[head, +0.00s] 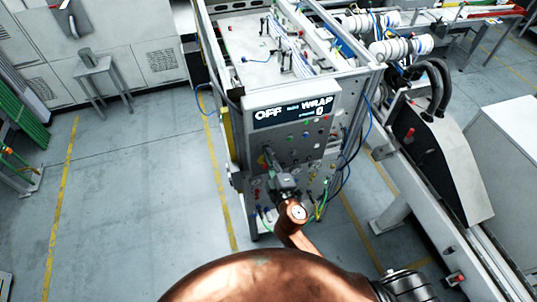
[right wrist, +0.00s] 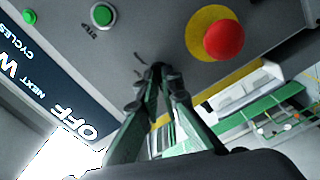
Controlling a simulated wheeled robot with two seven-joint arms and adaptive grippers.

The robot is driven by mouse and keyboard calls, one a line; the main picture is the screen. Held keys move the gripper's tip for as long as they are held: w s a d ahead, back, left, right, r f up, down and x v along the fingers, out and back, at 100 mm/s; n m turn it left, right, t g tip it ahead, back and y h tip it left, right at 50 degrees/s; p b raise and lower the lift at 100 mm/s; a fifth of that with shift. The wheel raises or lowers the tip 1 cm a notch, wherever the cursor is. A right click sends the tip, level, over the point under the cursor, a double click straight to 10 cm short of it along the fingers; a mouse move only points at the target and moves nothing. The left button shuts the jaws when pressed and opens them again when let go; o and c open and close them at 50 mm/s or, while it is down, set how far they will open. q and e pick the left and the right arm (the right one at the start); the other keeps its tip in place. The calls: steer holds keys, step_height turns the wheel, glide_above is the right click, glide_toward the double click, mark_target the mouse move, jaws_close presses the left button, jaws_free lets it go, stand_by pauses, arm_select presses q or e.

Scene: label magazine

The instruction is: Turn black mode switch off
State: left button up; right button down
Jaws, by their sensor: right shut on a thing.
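The control panel (head: 297,131) is the grey front of a machine. Its dark display (head: 295,111) reads "OFF" at left and "WRAP" with a 0 at right. My right gripper (head: 268,156) is at the lower left of the panel. In the right wrist view its fingertips (right wrist: 158,73) are closed together at the panel face, shut on the black mode switch, which is mostly hidden between them. The switch's pointing direction cannot be made out. My left gripper is not in view.
A red emergency button (right wrist: 223,40) on a yellow disc sits close beside the fingers. Green buttons (right wrist: 102,15) are on the panel's other side. Cables (head: 327,196) hang at the panel's lower right. Open floor (head: 140,190) lies to the left.

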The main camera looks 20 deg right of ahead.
steer(key=c, duration=2.1)
jaws_free()
steer(key=shift+a, duration=0.1)
steer(key=shift+s, duration=0.15)
steer(key=s, duration=1.1)
steer(key=shift+s+d, duration=0.25)
steer(key=shift+s, duration=0.1)
steer(key=shift+f, duration=0.1)
